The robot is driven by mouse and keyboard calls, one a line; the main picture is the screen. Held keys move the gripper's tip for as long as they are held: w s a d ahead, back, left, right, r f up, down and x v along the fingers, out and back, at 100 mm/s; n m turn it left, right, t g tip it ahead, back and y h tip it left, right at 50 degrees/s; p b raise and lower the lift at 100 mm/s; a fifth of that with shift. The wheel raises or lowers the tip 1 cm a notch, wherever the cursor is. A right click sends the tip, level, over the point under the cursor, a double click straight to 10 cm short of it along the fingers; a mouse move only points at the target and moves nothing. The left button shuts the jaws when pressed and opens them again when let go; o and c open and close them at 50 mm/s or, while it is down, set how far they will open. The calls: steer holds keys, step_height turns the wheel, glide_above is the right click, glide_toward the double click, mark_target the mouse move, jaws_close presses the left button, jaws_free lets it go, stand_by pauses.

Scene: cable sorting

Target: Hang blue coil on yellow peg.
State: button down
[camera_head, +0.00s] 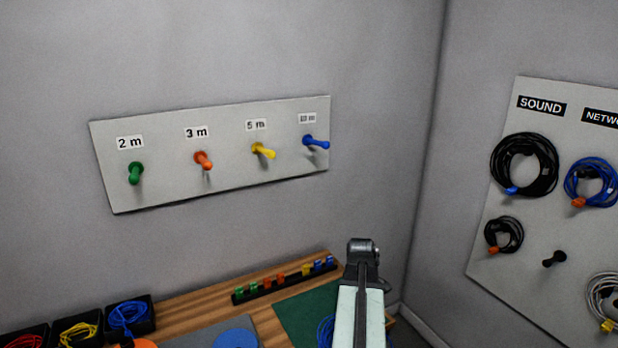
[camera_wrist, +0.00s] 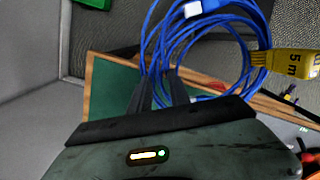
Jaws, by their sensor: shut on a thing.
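The blue coil (camera_wrist: 205,94) is in the wrist view, with a yellow tag (camera_wrist: 291,62) reading 5 m and a white connector. My gripper (camera_wrist: 160,78) is shut on the coil's near left side, and its loops extend beyond the fingers. In the head view my arm hides the gripper. Blue loops (camera_head: 325,332) show beside the arm at the bottom; I cannot tell if they are the held coil. The yellow peg (camera_head: 263,151) sticks out of the grey wall board under the 5 m label, and it is empty.
The wall board (camera_head: 230,172) also has empty green (camera_head: 135,173), orange (camera_head: 204,160) and blue (camera_head: 316,143) pegs. Below is a wooden bench (camera_head: 190,301) with cable bins, a clip rack (camera_head: 285,280) and a green mat (camera_head: 305,308). A cable board (camera_head: 540,285) hangs at right.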

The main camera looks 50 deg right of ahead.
steer(key=w+a+r+m+t+y+p, duration=0.1)
steer(key=w+r+m+t+y+p, duration=0.1)
steer(key=w+r+t+p, duration=0.35)
steer(key=w+r+m+t+y+p, duration=0.25)
steer(key=w+r, duration=0.35)
steer(key=w, duration=0.5)
steer(key=w+d+r+m+t+h+p, duration=0.1)
steer(key=w+r+m+t+h+p, duration=0.1)
steer(key=r, duration=0.6)
steer(key=w+d+r+m+t+h+p, duration=0.1)
steer(key=w+r+m+t+h+p, duration=0.1)
steer(key=r, duration=0.7)
steer(key=w+d+r+m+t+h+p, duration=0.2)
steer(key=w+r+m+t+h+p, duration=0.1)
steer(key=r, duration=0.5)
steer(key=w+m+t+h, duration=0.1)
steer(key=t+h, duration=0.1)
steer(key=shift+w+r+t, duration=0.15)
steer(key=shift+w+t, duration=0.15)
